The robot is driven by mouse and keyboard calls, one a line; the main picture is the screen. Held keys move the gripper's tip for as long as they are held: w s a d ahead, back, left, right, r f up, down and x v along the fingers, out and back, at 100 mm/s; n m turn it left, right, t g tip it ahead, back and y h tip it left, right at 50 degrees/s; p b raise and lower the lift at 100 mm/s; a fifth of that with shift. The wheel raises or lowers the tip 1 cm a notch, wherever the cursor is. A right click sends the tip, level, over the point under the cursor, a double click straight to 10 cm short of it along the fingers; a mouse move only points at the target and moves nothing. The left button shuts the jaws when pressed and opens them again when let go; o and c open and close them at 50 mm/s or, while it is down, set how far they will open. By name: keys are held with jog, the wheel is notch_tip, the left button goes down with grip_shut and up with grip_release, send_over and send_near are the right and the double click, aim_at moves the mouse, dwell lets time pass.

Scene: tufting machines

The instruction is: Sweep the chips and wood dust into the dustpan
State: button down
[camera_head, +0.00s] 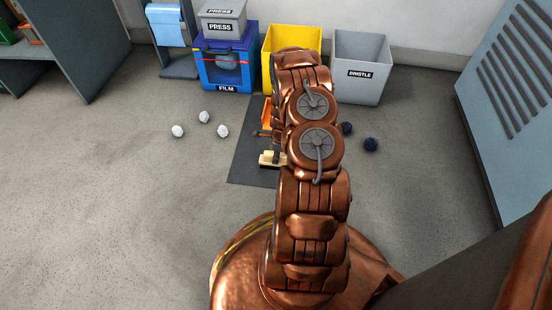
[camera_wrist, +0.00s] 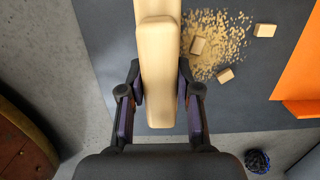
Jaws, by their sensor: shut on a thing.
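My gripper (camera_wrist: 160,78) is shut on a pale wooden brush (camera_wrist: 157,105), one finger on each side of it. The brush is over the dark mat (camera_wrist: 108,42) in the wrist view. It also shows in the head view (camera_head: 267,160), low over the mat, partly behind my arm. I cannot tell whether its underside touches the mat. Wood dust (camera_wrist: 222,28) lies in a patch just right of the brush, with wood chips (camera_wrist: 225,76) in and beside it. The orange dustpan (camera_wrist: 304,68) is farther right, past the chips. In the head view my arm hides part of the dustpan (camera_head: 266,114).
White balls (camera_head: 222,131) lie on the floor left of the mat, dark balls (camera_head: 371,145) to the right. A blue FILM bin (camera_head: 225,75), a yellow bin (camera_head: 300,35) and a grey BRISTLE bin (camera_head: 361,85) stand behind. The left floor is mostly clear.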

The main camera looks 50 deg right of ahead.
jog(key=shift+w+d+r+b, duration=0.1)
jog(key=shift+w+d+b, duration=0.45)
jog(key=shift+d+b, duration=0.25)
jog(key=shift+w+d+b, duration=0.55)
jog(key=shift+d+b, duration=0.1)
jog(key=shift+d, duration=0.1)
jog(key=shift+w+d+f+b, duration=0.2)
jog(key=shift+w+d+b, duration=0.55)
jog(key=shift+d, duration=0.25)
jog(key=shift+w+d, duration=0.3)
jog(key=shift+d, duration=0.2)
jog(key=shift+w+d, duration=0.5)
jog(key=shift+d, duration=0.2)
jog(key=shift+w+d, duration=0.5)
jog(key=shift+d, duration=0.15)
jog(key=shift+w+d, duration=0.8)
jog(key=shift+d, duration=0.35)
jog(key=shift+w+d, duration=0.8)
jog(key=shift+d, duration=0.35)
jog(key=shift+w+d+r, duration=0.2)
jog(key=shift+w+d, duration=0.35)
jog(key=shift+d, duration=0.3)
